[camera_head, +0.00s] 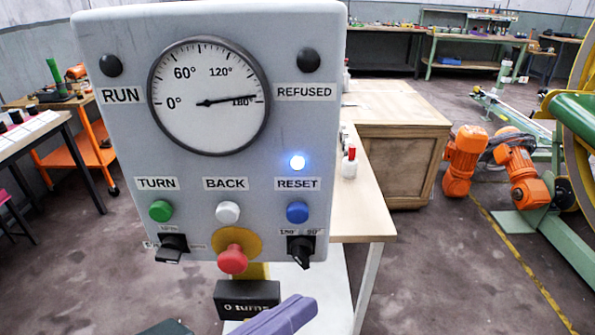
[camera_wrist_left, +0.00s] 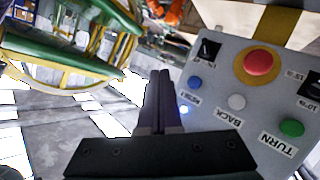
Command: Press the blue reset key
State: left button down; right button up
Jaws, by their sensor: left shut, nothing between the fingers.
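The blue reset key (camera_head: 297,212) is a round button on the lower right of a grey upright panel (camera_head: 130,60), under the label RESET. A small lamp above it (camera_head: 297,162) glows bluish white. The key also shows in the left wrist view (camera_wrist_left: 194,83), where the panel appears upside down. My left gripper (camera_head: 306,304) shows its lavender fingers at the bottom of the head view, below the panel. Its fingers (camera_wrist_left: 160,76) are shut and empty, left of the key in the wrist view and apparently apart from it. My right gripper is in neither view.
Green TURN (camera_head: 161,210) and white BACK (camera_head: 228,212) buttons sit left of the key. A red mushroom button (camera_head: 232,260) and a black selector knob (camera_head: 300,250) stick out below. A dial (camera_head: 209,96) points near 180°. A black counter (camera_head: 247,298) reads "0 turns".

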aim_at(288, 232)
pick_arm(q)
jog(key=w+b, duration=0.3)
jog(key=w, duration=0.6)
jog(key=shift+s, duration=0.1)
dwell(2.0)
jog(key=shift+w, duration=0.45)
